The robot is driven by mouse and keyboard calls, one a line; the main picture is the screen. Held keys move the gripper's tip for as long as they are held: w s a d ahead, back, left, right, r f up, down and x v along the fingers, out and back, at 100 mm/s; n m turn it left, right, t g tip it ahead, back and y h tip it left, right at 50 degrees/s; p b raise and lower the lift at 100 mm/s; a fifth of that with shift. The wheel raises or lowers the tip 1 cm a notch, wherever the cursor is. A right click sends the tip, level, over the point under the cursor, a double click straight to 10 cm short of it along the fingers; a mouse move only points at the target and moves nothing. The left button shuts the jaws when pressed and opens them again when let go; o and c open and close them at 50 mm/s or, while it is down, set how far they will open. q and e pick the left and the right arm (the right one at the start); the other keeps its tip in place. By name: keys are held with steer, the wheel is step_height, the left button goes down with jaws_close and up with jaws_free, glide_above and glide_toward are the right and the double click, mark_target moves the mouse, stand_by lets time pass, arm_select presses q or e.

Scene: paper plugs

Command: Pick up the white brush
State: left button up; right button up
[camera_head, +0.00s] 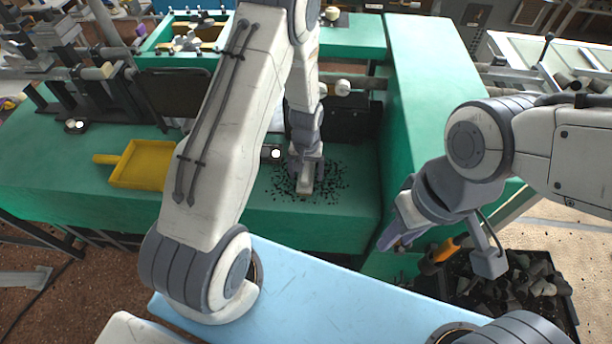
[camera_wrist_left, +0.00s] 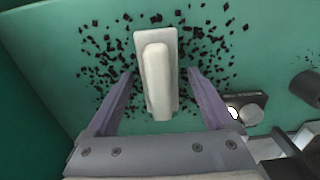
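The white brush (camera_wrist_left: 158,75) lies on the green surface among scattered black bits, its long axis running away from my left wrist. My left gripper (camera_wrist_left: 160,86) is open, with one purple finger on each side of the brush and a visible gap on both sides. In the head view the left gripper (camera_head: 306,172) points down over the brush (camera_head: 305,190), partly hiding it. My right gripper (camera_head: 392,238) hangs at the right, away from the brush; its finger opening cannot be made out.
Black bits (camera_head: 334,185) surround the brush on the green bench (camera_head: 80,180). A yellow dustpan (camera_head: 145,165) lies to the left. A black bin of grey pieces (camera_head: 520,290) stands at lower right, with an orange-handled object (camera_head: 440,254) by it. A raised green block (camera_head: 425,100) borders the right side.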

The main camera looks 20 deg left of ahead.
mark_target(306, 169)
arm_select(q)
jaws_close()
steer(key=shift+r, duration=0.1)
steer(key=shift+r, duration=0.5)
step_height(306, 169, up, 3)
steer(key=shift+f+b, duration=0.2)
steer(key=shift+b, duration=0.35)
steer(key=s+d+r, duration=0.2)
steer(key=s+r, duration=0.1)
steer(key=s, duration=0.2)
steer(key=s+d+r+b, duration=0.1)
steer(key=s+d+r, duration=0.1)
steer(key=s+r, duration=0.2)
steer(key=shift+s+d+b, duration=0.25)
steer(key=shift+s+b, duration=0.05)
steer(key=shift+s, duration=0.65)
steer(key=shift+r, duration=0.1)
